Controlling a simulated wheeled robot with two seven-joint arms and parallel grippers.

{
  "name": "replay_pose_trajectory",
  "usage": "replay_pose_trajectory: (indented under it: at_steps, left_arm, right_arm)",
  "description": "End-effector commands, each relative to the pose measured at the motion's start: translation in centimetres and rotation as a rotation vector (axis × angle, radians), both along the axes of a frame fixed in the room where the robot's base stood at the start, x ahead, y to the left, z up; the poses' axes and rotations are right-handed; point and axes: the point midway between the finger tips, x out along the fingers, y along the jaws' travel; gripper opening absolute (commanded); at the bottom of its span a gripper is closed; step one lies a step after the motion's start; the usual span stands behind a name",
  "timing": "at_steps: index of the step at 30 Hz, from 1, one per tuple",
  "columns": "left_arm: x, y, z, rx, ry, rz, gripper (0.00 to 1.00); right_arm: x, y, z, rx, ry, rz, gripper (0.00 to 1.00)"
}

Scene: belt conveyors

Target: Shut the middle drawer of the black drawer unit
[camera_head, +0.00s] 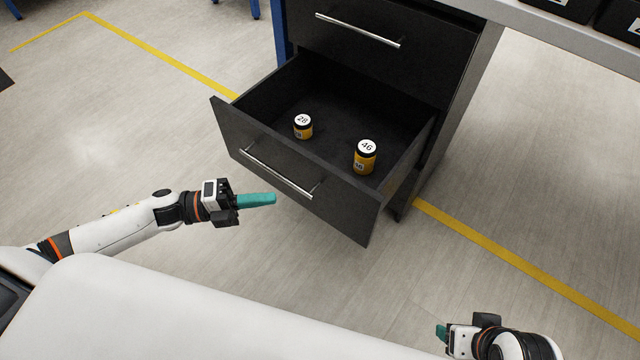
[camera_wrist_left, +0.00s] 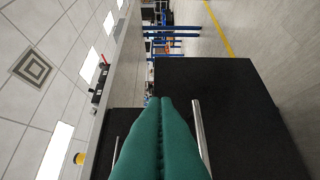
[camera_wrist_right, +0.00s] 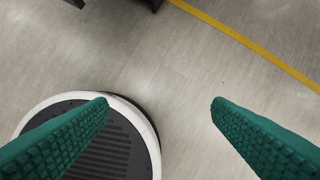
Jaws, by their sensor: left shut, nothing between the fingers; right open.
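The black drawer unit (camera_head: 464,95) stands under a table edge. One of its drawers (camera_head: 228,128) is pulled well out, below a shut drawer with a silver handle (camera_head: 357,30). The open drawer's front has a silver bar handle (camera_head: 275,171). My left gripper (camera_head: 274,199) is shut and empty, just in front of this drawer front, near the handle; contact cannot be told. In the left wrist view its green fingers (camera_wrist_left: 160,140) point at the black front (camera_wrist_left: 235,110), beside a silver handle (camera_wrist_left: 201,140). My right gripper (camera_wrist_right: 162,103) is open and empty over the floor, away from the unit.
Black bins (camera_head: 562,8) sit on the table (camera_head: 570,35) at top right. Yellow lines (camera_head: 520,262) mark the floor. Floor left of the drawer is clear.

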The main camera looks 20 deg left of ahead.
Motion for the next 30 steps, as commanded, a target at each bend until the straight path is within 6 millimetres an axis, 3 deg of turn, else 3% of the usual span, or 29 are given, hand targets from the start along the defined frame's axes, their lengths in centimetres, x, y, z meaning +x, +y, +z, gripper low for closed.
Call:
replay_pose_trajectory:
  at_steps: [5, 12, 21, 30]
  left_arm:
    - [1.6, -3.4, 0.1, -0.004, -0.005, -0.001, 0.00]
    - [3.8, -8.0, 0.1, -0.004, -0.004, 0.001, 0.00]
    - [7.1, -8.8, 0.0, -0.001, 0.000, 0.004, 0.00]
    - [7.4, -8.9, 0.0, -0.001, 0.003, 0.003, 0.00]
  right_arm:
    - [0.0, 0.0, -0.5, 0.000, 0.000, 0.000, 0.74]
    - [1.9, 0.6, -0.3, 0.019, -0.095, 0.007, 0.74]
    - [4.8, 1.5, 0.5, 0.051, -0.252, 0.020, 0.74]
    - [5.1, 1.6, 0.7, 0.055, -0.271, 0.022, 0.74]
